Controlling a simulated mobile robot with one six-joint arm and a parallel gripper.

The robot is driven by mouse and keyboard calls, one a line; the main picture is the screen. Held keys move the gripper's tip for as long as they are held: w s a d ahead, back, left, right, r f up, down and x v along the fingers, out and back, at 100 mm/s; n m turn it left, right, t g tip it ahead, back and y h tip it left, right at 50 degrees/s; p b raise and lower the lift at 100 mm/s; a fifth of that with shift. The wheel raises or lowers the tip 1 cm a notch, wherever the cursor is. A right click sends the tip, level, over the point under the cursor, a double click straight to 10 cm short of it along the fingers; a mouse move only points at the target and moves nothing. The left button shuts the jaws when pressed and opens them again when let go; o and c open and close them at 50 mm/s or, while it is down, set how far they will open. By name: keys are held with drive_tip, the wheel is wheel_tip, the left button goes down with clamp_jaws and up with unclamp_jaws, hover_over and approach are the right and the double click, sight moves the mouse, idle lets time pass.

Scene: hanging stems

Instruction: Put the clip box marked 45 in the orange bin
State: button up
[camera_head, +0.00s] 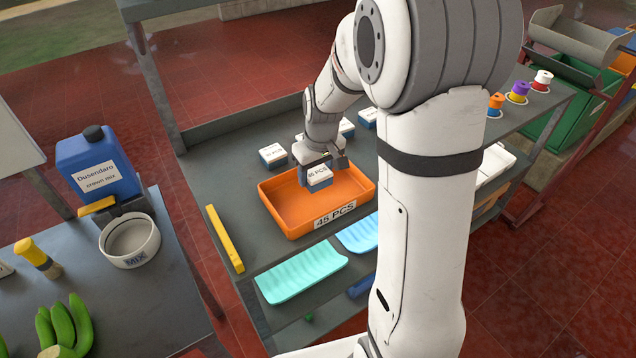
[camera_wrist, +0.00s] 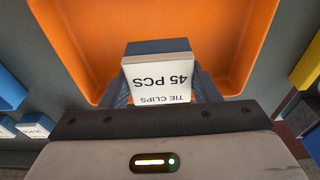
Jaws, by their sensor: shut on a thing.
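The clip box (camera_wrist: 158,79) is blue with a white label reading "TIE CLIPS 45 PCS"; in the head view it (camera_head: 319,176) is over the orange bin. My gripper (camera_wrist: 160,92) is shut on the box, one finger on each side; it also shows in the head view (camera_head: 320,168). The orange bin (camera_head: 284,217) is a shallow tray with a "45 PCS" label on its front wall. Its floor fills much of the wrist view (camera_wrist: 215,30). The box appears held above the bin floor; the exact height is hard to tell.
Other blue and white boxes stand behind the bin, one at its back left (camera_head: 272,154). A yellow bar (camera_head: 224,238) lies left of the bin. Cyan trays (camera_head: 302,272) lie in front. A blue jug (camera_head: 97,165) and a white mix bowl (camera_head: 130,241) stand on the left table.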

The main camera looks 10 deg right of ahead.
sight(316, 196)
drive_tip(key=shift+f, duration=2.45)
drive_tip(key=shift+f, duration=0.15)
drive_tip(key=o, duration=1)
